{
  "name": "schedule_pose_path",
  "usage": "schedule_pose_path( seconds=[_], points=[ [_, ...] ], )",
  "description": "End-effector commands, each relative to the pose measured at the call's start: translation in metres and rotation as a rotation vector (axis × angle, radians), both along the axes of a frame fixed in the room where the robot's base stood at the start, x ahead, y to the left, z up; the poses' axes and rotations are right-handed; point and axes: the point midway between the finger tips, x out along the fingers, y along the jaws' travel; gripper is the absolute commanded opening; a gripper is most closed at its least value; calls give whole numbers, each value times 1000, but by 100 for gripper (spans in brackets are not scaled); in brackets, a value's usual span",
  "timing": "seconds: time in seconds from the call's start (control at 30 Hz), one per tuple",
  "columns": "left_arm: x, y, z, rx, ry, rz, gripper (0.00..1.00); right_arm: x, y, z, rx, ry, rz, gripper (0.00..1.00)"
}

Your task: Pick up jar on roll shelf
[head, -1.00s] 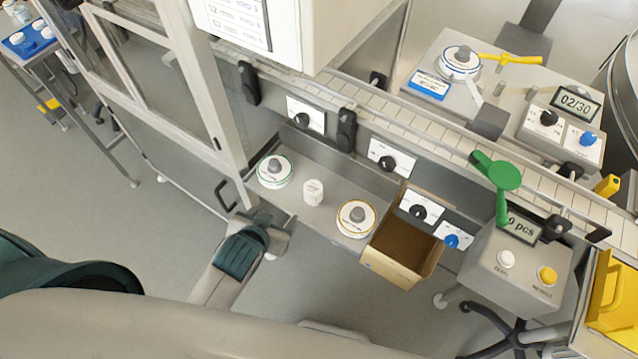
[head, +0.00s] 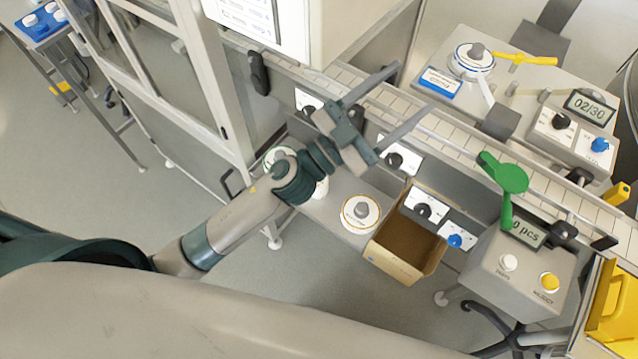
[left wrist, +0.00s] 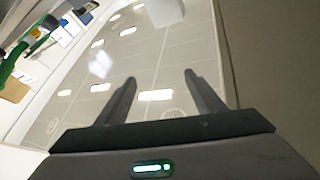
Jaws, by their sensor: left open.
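The white jar (head: 321,188) stands on the grey roll shelf (head: 318,212), mostly hidden behind my left wrist in the head view. A round roll with a grey knob (head: 361,212) sits on the shelf to its right. Another roll (head: 272,156) is partly covered by my arm at the left. My left gripper (head: 414,87) is open and empty, above and beyond the jar, its fingers pointing up and right over the conveyor. Its open fingers also show in the left wrist view (left wrist: 160,80), with no jar between them. My right gripper is not in view.
An open cardboard box (head: 402,250) is at the shelf's right end. A grey counter box with a green paddle (head: 507,175) stands farther right. The tiled conveyor (head: 455,128) runs behind the shelf, and a tall framed cabinet (head: 165,75) stands at the left.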

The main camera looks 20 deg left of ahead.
Motion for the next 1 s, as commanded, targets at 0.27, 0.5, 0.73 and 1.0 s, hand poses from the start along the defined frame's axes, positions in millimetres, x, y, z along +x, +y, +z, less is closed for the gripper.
schedule_pose_path(
  seconds=[0.27,0.5,0.73,1.0],
  points=[
    [-85,-93,-2,292,-236,-554,62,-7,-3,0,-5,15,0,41],
    [-129,-98,-94,764,-202,-925,62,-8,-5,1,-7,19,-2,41],
    [-107,-18,-191,1343,35,-1040,62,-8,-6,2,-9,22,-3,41],
    [-45,110,-227,1876,399,-843,62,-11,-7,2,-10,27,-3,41]
  ],
)
